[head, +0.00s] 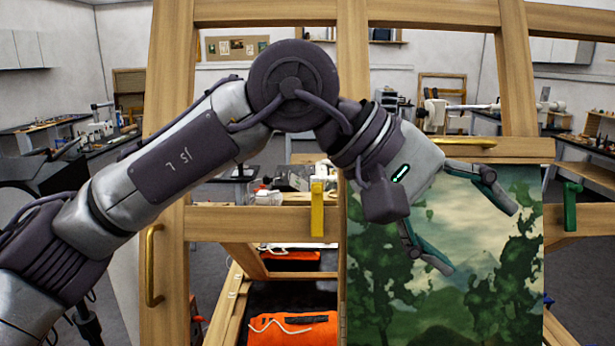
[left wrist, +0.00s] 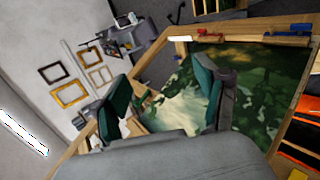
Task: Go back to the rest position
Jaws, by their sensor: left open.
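My left gripper (head: 480,238) is open, its two fingers spread and nothing between them. It is in front of a landscape painting (head: 450,305) with green trees and a pale sky, set against a wooden frame (head: 353,60). The head view does not show clearly how far the fingers are from the painting. In the left wrist view, the open fingers of the gripper (left wrist: 160,78) have the painting (left wrist: 262,98) beyond them. My left arm crosses the head view from the lower left and hides part of the frame and painting. My right gripper is in neither view.
A yellow clamp (head: 317,212) and a green clamp (head: 571,206) sit on the frame's crossbar. A brass handle (head: 153,265) is on the left post. An orange bundle (head: 293,328) lies low behind the frame. Benches with equipment stand farther back.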

